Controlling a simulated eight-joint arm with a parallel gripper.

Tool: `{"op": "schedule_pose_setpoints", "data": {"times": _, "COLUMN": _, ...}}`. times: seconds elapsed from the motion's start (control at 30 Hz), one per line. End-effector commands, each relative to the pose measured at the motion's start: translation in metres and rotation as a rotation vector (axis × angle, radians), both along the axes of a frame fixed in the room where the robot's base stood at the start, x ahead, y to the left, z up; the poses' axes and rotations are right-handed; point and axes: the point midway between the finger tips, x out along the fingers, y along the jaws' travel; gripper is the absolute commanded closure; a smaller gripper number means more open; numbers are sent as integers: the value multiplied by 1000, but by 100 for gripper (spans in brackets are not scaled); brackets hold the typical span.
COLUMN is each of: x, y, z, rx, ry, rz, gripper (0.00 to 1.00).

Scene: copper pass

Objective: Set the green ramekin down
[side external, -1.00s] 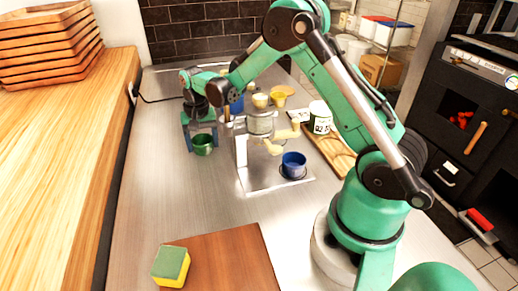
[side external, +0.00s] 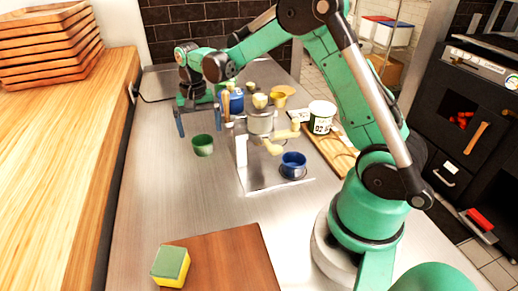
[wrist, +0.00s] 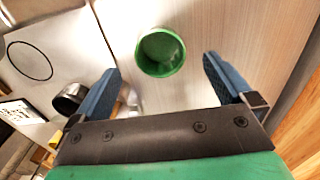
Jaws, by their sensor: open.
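The green ramekin (side external: 202,145) stands upright on the steel counter, left of the machine with the white base sheet. It also shows in the wrist view (wrist: 160,52), empty inside, beyond the fingertips. My gripper (side external: 203,120) is open, with its two blue fingers spread apart. In the wrist view the gripper (wrist: 160,75) has nothing between its fingers, and the ramekin is clear of both of them.
A blue ramekin (side external: 293,165) sits on the sheet by the machine (side external: 261,122). A white labelled tub (side external: 321,117), yellow cups and a blue container (side external: 236,101) stand farther back. A sponge (side external: 171,266) lies on a brown board (side external: 225,255). The counter's left front is clear.

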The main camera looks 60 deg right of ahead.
Motion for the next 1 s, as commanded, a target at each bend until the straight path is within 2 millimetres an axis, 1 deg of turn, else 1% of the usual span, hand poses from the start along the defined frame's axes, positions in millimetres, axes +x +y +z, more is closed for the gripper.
{"op": "schedule_pose_setpoints", "data": {"times": 0.03, "x": -1, "y": 0, "z": 13, "rx": 0, "ry": 0, "rz": 0, "gripper": 0}}
{"op": "schedule_pose_setpoints", "data": {"times": 0.2, "x": -1, "y": 0, "z": 47, "rx": 0, "ry": 0, "rz": 0, "gripper": 0}}
{"op": "schedule_pose_setpoints", "data": {"times": 0.3, "x": 0, "y": 0, "z": 61, "rx": 0, "ry": 0, "rz": 0, "gripper": 0}}
{"op": "schedule_pose_setpoints", "data": {"times": 0.43, "x": -1, "y": 0, "z": 71, "rx": 0, "ry": -1, "rz": 2, "gripper": 0}}
{"op": "schedule_pose_setpoints", "data": {"times": 0.57, "x": -7, "y": 7, "z": 82, "rx": -7, "ry": -31, "rz": 42, "gripper": 0}}
{"op": "schedule_pose_setpoints", "data": {"times": 0.67, "x": -20, "y": 20, "z": 94, "rx": -25, "ry": -94, "rz": 125, "gripper": 0}}
{"op": "schedule_pose_setpoints", "data": {"times": 0.8, "x": -48, "y": 43, "z": 108, "rx": -66, "ry": -221, "rz": 294, "gripper": 0}}
{"op": "schedule_pose_setpoints", "data": {"times": 0.9, "x": -71, "y": 59, "z": 111, "rx": -103, "ry": -316, "rz": 418, "gripper": 0}}
{"op": "schedule_pose_setpoints", "data": {"times": 1.0, "x": -93, "y": 71, "z": 108, "rx": -144, "ry": -406, "rz": 533, "gripper": 0}}
